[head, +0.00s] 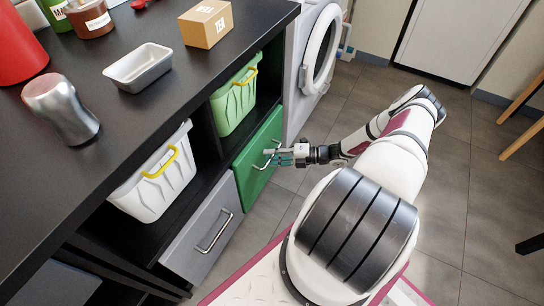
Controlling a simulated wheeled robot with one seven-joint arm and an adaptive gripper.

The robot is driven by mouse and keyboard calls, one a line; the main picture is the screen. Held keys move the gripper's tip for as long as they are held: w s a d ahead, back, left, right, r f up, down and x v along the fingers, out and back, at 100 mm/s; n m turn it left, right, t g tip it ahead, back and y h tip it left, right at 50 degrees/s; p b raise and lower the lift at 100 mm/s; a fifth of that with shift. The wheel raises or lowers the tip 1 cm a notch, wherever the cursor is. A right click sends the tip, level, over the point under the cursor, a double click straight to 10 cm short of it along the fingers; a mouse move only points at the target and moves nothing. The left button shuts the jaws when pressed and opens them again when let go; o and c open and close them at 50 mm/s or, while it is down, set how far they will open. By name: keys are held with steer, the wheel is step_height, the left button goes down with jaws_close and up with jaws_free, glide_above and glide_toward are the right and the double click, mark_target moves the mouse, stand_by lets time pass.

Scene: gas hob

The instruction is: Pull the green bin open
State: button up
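The green bin front (256,163) is a dark green panel with a metal bar handle, low in the black unit beside the washing machine. It looks flush with the unit. My gripper (273,156) is at this handle, reaching in from the right. Its fingers overlap the handle in the picture. The view is too small to tell whether they are around it or only in front of it, or whether they are closed.
A light green basket (234,103) with a yellow handle sits on the shelf above. A grey drawer (203,235) and a white basket (154,187) are to the left. The washing machine (307,70) stands behind. The tiled floor (462,190) at right is mostly clear.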

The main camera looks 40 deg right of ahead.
jaws_close()
